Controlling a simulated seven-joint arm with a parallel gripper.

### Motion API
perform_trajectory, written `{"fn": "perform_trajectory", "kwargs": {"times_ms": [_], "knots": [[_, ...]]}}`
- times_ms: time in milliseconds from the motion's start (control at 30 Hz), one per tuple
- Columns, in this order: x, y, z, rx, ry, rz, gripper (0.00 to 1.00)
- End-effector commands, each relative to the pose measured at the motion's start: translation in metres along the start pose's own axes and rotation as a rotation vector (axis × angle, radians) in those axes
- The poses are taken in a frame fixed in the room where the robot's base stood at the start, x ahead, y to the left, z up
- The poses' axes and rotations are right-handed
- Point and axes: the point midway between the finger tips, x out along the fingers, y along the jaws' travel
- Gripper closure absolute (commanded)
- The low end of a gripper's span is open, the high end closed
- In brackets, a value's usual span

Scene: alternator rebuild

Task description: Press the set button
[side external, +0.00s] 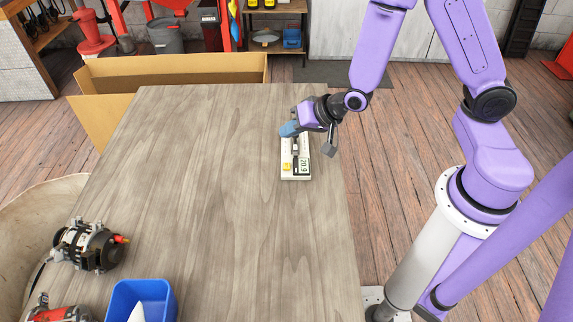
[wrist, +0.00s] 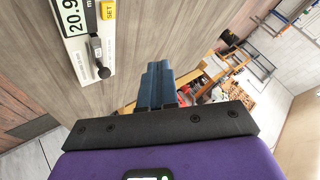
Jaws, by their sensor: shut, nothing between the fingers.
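A white digital gauge (side external: 296,176) lies on the wooden table near its right edge, with a display reading 20.9 (side external: 304,165). Its yellow set button (side external: 287,167) is at the near left of its face. In the wrist view the gauge (wrist: 80,45) is at the upper left, with the yellow button marked SET (wrist: 108,10) at the top edge, partly cut off. My gripper (side external: 288,129) has its blue fingers shut and empty, at the gauge's far end and away from the button. In the wrist view the fingers (wrist: 158,85) are right of the gauge; their height above the table is unclear.
The wooden table (side external: 200,180) is clear across its middle. An alternator (side external: 87,246), a blue bin (side external: 165,290) and a red part (side external: 60,313) are at the near left. A cardboard box (side external: 170,70) stands beyond the far edge.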

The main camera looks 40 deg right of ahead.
Motion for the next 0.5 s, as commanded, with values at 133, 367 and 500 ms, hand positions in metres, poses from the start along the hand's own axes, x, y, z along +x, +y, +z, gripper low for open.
{"fn": "perform_trajectory", "kwargs": {"times_ms": [133, 367, 500], "knots": [[0.009, 0.007, 0.007, -0.001, -0.002, 0.002, 1.00], [0.029, 0.022, 0.022, -0.001, -0.003, 0.003, 1.00], [0.041, 0.031, 0.031, -0.001, -0.004, 0.003, 1.00]]}}
